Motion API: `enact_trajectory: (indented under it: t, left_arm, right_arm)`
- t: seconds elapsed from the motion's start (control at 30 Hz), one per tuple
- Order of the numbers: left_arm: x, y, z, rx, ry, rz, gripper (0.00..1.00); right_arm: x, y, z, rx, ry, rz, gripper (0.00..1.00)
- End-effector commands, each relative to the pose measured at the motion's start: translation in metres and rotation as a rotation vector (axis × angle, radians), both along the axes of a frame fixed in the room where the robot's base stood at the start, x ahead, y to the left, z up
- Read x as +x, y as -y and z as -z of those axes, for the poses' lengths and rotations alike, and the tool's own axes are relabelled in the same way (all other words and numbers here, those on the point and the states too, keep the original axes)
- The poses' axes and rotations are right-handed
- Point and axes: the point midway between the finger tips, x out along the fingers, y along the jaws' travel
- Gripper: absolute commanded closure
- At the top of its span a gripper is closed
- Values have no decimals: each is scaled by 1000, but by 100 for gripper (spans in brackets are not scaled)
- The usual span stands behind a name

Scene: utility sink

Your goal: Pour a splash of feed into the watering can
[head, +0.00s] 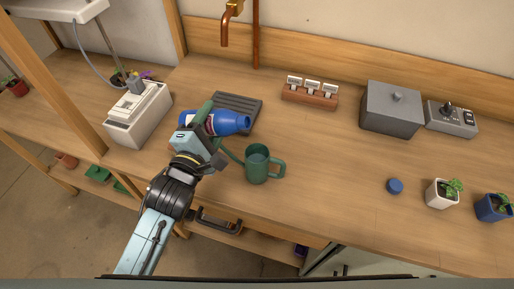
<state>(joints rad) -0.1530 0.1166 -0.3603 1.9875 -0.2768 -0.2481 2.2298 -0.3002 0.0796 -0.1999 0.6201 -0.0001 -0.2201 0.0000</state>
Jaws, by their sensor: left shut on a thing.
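A blue feed bottle (231,122) lies tilted onto its side in my left gripper (208,136), its neck pointing right. The gripper is shut on the bottle and holds it above the bench, behind and left of the green watering can (257,165). The watering can stands upright on the bench with its handle to the right and its spout to the left, partly hidden by my gripper. A blue round cap (395,186) lies on the bench to the right. I see no liquid stream. My right gripper is not in view.
A dark slatted tray (240,101) lies behind the bottle. A white box-like device (140,112) stands at left. A wooden block with labels (310,92), a grey box (391,108) and a switch box (453,118) line the back. Potted plants (440,193) stand at right. The bench middle is clear.

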Motion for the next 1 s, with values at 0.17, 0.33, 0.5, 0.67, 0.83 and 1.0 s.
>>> enact_trajectory:
  t: [0.17,0.33,0.5,0.67,0.83,1.0]
  left_arm:
    - [0,0,-1,9,8,1,77]
    - [0,0,-1,19,11,1,77]
    - [0,0,-1,27,13,0,77]
    - [0,1,-1,37,16,0,77]
    - [0,1,-1,47,19,0,77]
    - [0,2,-1,56,22,0,77]
  right_arm:
    - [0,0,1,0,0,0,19]
    - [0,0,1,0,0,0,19]
    - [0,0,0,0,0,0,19]
    - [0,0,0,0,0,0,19]
    - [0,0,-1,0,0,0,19]
    - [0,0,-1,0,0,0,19]
